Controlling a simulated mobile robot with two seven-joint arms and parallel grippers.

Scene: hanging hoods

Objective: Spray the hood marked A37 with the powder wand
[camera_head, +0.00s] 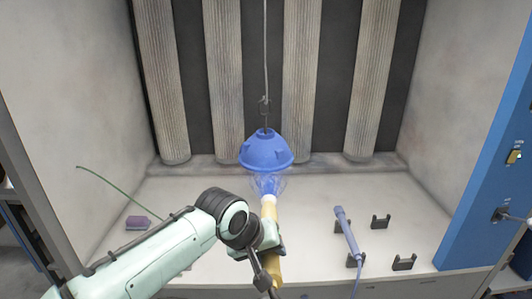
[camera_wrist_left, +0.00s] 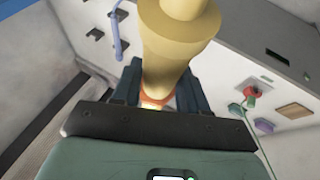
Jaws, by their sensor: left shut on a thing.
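A blue dome-shaped hood (camera_head: 266,152) hangs from a hook on a cable in the middle of the booth in the head view. I can read no marking on it. My left gripper (camera_head: 264,245) is shut on a yellow wand (camera_head: 270,212), which points up at the hood from below. A translucent blue plume (camera_head: 267,184) shows between the wand's pale tip and the hood's underside. In the left wrist view the yellow wand (camera_wrist_left: 178,55) stands large in the jaws. My right gripper is not in view.
A blue-violet wand (camera_head: 347,232) lies on brackets at the right; it also shows in the left wrist view (camera_wrist_left: 117,38). Empty brackets (camera_head: 381,222) stand beside it. A purple block (camera_head: 138,222) lies left. A blue panel (camera_head: 490,175) with a yellow switch (camera_head: 514,157) borders the right.

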